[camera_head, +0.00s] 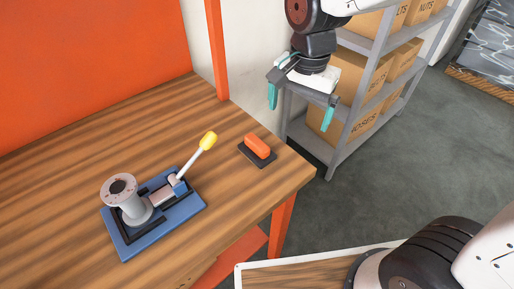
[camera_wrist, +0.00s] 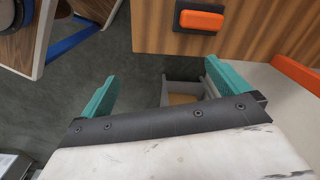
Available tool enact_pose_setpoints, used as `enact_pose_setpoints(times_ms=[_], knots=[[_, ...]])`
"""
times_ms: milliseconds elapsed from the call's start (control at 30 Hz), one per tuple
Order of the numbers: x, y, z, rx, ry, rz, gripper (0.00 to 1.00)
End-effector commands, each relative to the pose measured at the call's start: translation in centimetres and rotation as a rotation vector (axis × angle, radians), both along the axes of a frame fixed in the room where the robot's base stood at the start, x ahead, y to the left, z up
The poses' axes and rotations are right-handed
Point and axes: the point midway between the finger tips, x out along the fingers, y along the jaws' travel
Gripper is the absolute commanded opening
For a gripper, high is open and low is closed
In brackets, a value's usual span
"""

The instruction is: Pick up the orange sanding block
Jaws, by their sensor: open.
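The orange sanding block (camera_head: 257,146) lies on a dark flat pad (camera_head: 262,162) near the right corner of the wooden workbench. It also shows at the top of the wrist view (camera_wrist: 201,20), near the bench edge. My gripper (camera_head: 300,107) is open and empty, up and to the right of the block and apart from it. In the wrist view my gripper's teal fingers (camera_wrist: 162,88) are spread wide with nothing between them, and the block is beyond them.
A blue-based fixture (camera_head: 150,228) with a grey cylinder and a yellow-knobbed lever (camera_head: 208,140) stands left of the block on the workbench (camera_head: 75,160). An orange post (camera_head: 218,50) rises at the bench's back. A grey shelf (camera_head: 325,150) with cardboard boxes stands behind my gripper.

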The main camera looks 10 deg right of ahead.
Motion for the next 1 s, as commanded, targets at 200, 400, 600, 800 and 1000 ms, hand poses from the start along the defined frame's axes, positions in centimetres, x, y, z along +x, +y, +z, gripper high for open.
enact_pose_setpoints(times_ms=[200,400,600,800,1000], knots=[[3.0,6.3,-5.1,-0.005,0.032,-0.219,1.0],[3.7,8.3,-7.4,-0.008,0.038,-0.307,1.0],[3.8,8.3,-9.6,-0.008,0.039,-0.317,1.0],[4.1,8.1,-12.4,-0.009,0.04,-0.318,1.0],[4.2,8.1,-14.6,-0.008,0.037,-0.316,1.0]])
